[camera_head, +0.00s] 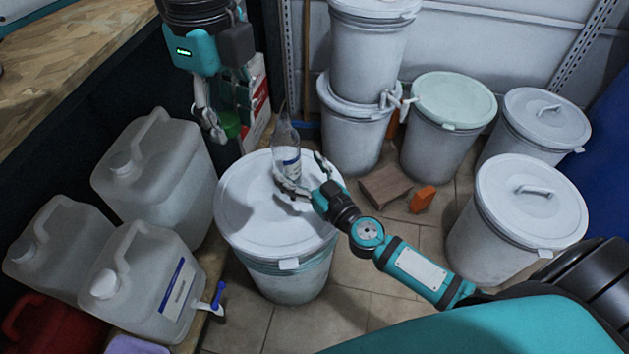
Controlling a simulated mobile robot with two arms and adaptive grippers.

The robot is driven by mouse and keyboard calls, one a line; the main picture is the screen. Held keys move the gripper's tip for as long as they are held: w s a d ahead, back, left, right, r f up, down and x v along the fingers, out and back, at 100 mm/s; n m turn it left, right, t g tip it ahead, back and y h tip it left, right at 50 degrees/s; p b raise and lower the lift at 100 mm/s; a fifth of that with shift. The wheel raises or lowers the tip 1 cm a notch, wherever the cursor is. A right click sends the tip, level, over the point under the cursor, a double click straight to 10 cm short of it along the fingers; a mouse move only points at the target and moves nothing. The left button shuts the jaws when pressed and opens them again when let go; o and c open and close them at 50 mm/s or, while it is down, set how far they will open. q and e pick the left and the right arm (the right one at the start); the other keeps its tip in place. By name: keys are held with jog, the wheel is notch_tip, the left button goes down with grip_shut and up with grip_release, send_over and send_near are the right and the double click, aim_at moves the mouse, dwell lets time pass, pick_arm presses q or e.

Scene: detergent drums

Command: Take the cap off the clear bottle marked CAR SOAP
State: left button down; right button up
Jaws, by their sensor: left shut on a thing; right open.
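A clear bottle (287,146) with a blue and white label stands upright on the white lid of a drum (250,215). The label is too small to read. I cannot make out a cap on its narrow neck. My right gripper (303,176) is open, low at the bottle, with its fingers near the bottle's lower part; I cannot tell whether they touch it. My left gripper (226,132) hangs to the left of the bottle and above the lid, apart from the bottle. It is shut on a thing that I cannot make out. A green thing shows between or behind its fingers.
Large translucent jugs (155,175) stand at left beside a red can (50,325). Stacked white drums (355,125) stand behind, with more lidded drums (530,205) at right. A brown block (385,187) and an orange thing (422,198) lie on the tiled floor.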

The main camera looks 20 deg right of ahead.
jog(key=s+a+n+g+y, duration=0.55)
jog(key=s+a, duration=0.45)
jog(key=s, duration=0.4)
jog(key=s+d+f+m+g+h, duration=0.5)
jog(key=d+h, duration=0.3)
jog(key=d, duration=0.2)
jog(key=shift+s+f+m, duration=0.15)
jog(key=shift+s+m, duration=0.3)
jog(key=shift+s, duration=0.35)
